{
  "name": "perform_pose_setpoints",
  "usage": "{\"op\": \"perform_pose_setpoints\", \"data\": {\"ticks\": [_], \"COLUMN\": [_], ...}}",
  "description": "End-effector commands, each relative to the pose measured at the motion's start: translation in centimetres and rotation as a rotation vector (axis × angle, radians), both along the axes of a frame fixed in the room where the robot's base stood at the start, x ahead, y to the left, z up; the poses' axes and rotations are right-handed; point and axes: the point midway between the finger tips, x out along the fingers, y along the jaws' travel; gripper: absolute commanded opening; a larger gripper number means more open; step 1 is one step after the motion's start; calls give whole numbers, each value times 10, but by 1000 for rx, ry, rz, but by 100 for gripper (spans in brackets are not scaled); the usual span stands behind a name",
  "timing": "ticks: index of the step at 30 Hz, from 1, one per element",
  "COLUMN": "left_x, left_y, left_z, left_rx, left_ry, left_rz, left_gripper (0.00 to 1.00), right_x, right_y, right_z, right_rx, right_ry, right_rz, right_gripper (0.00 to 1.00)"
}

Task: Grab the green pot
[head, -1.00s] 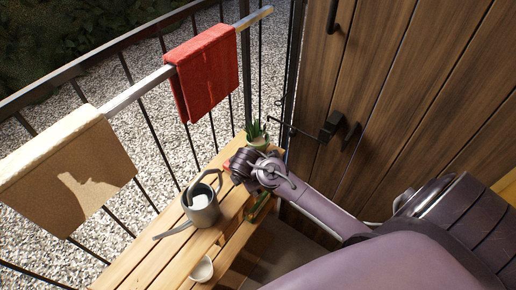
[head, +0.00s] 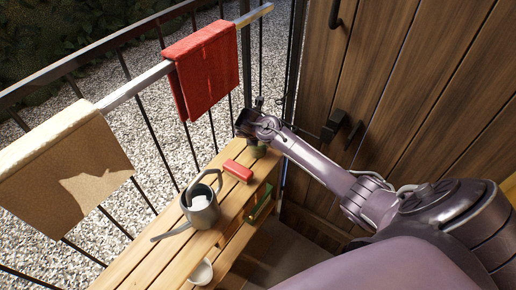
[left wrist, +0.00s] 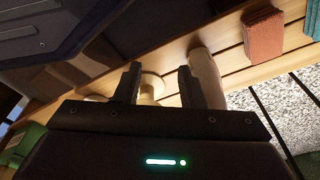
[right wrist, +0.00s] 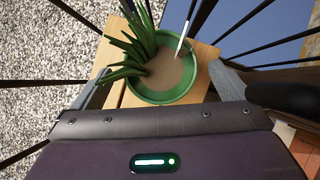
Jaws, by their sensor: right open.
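The green pot (right wrist: 165,97) shows in the right wrist view, with a spiky green plant, brown soil and a thin white stick. It stands at the far end of the wooden bench. In the head view the pot (head: 258,151) is mostly hidden behind my right gripper (head: 248,124). In the right wrist view, my right gripper (right wrist: 163,84) is open, its fingers on either side of the pot's image; I cannot tell whether they touch it. My left gripper (left wrist: 158,82) is open and empty in its wrist view; it is not visible in the head view.
On the wooden bench (head: 140,268) are a red block (head: 238,171), a grey watering can (head: 204,212) and a white cup (head: 201,272). A railing with a red towel (head: 205,72) and a beige towel (head: 62,172) runs behind. A wooden door (head: 400,90) stands at right.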

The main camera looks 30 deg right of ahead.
Motion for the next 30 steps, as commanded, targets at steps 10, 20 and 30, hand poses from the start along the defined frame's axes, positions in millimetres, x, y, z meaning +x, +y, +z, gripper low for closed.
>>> {"op": "perform_pose_setpoints", "data": {"ticks": [10, 20, 30], "left_x": [4, 4, 4], "left_y": [-1, -1, -1], "left_z": [3, 3, 3], "left_rx": [0, -1, -1], "left_ry": [0, 0, 0], "left_rz": [0, -1, -1], "left_gripper": [36, 36, 36], "right_x": [4, 3, 4], "right_y": [-4, -4, -4], "right_z": [-8, -8, -7], "right_rx": [-1, 0, 0], "right_ry": [-1, -1, -4], "right_rz": [0, -1, -1], "right_gripper": [98, 55, 16]}}
